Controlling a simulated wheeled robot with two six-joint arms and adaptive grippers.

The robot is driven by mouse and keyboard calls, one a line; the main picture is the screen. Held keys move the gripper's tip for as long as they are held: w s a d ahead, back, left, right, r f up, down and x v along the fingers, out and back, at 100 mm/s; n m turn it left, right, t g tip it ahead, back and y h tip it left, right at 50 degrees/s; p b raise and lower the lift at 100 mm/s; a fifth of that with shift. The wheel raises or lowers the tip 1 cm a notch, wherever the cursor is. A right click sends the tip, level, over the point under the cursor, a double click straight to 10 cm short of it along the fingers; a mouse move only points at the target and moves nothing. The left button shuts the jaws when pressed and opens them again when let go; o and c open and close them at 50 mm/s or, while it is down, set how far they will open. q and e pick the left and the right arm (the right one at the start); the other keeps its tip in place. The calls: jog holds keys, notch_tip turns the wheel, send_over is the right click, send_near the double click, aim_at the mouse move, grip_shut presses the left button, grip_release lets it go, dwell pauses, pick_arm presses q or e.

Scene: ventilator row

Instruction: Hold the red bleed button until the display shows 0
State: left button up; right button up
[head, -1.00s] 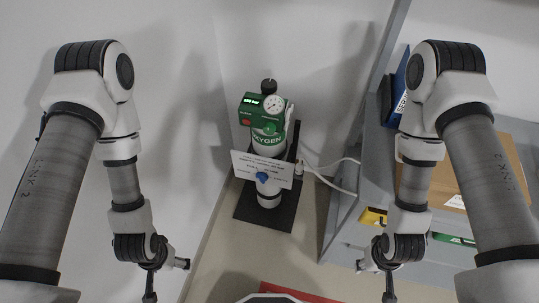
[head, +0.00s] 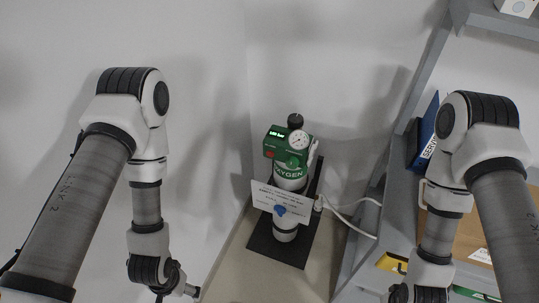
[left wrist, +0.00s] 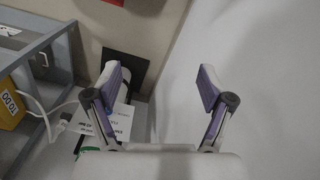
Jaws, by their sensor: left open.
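The green regulator (head: 281,146) sits on top of the oxygen cylinder (head: 290,172) in the head view. Its small red button (head: 270,154) is on the left of the front face. The lit green display (head: 283,133) is above the button; its digits are too small to read surely. My left gripper (left wrist: 162,84) is open and empty in the left wrist view, apart from the cylinder. Its fingers are below the head frame. My right gripper is cut off at the bottom edge.
A white sign (head: 264,190) with a blue knob hangs in front of the cylinder, on a black base plate (head: 263,246). A white hose (head: 350,228) runs right to a grey shelf (head: 408,110) with a blue binder (head: 428,125). Bare wall lies left of the cylinder.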

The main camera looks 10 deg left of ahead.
pick_arm(q)
grip_shut()
dwell(1.2)
